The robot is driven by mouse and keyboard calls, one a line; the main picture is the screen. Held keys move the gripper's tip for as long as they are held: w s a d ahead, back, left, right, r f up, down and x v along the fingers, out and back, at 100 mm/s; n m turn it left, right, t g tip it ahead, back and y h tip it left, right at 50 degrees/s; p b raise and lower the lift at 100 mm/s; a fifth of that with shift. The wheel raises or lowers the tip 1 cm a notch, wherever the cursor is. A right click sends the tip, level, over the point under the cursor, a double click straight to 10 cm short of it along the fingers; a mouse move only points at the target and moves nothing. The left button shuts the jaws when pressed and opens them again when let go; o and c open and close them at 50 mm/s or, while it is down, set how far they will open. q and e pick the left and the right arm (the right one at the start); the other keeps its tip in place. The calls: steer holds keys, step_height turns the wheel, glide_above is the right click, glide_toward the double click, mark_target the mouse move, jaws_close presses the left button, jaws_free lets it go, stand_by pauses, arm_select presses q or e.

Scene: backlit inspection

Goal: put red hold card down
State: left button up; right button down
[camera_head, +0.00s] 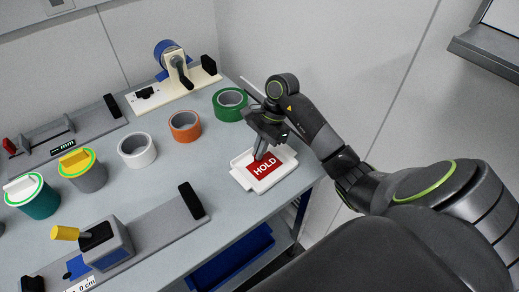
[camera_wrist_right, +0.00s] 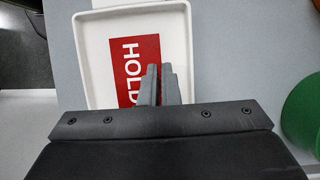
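The red hold card (camera_head: 264,167) with white HOLD lettering is at a shallow white tray (camera_head: 284,173) near the table's right edge. It appears flat over the tray floor. In the right wrist view the card (camera_wrist_right: 130,62) is face up inside the outline of the tray (camera_wrist_right: 180,25). My right gripper (camera_head: 259,155) points down at the card's edge. Its fingers (camera_wrist_right: 160,84) are close together, in line with that edge, and look shut on it; the fingers hide part of the card. Whether the card touches the tray floor is hard to tell. My left gripper is out of view.
A green tape roll (camera_head: 230,104), an orange roll (camera_head: 185,126) and a white roll (camera_head: 137,150) stand left of the tray. A gauge fixture (camera_head: 106,243) is at the front. A blue bin (camera_head: 232,260) is below the table.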

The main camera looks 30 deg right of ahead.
steer(key=c, duration=1.7)
jaws_free()
steer(key=shift+f, duration=0.1)
steer(key=shift+r+p, duration=0.25)
steer(key=shift+p, duration=0.15)
steer(key=v, duration=0.3)
steer(key=shift+d+r, duration=0.1)
steer(key=shift+r, duration=0.15)
steer(key=p+v, duration=0.5)
steer(key=v, duration=0.3)
steer(key=shift+d+r, duration=0.1)
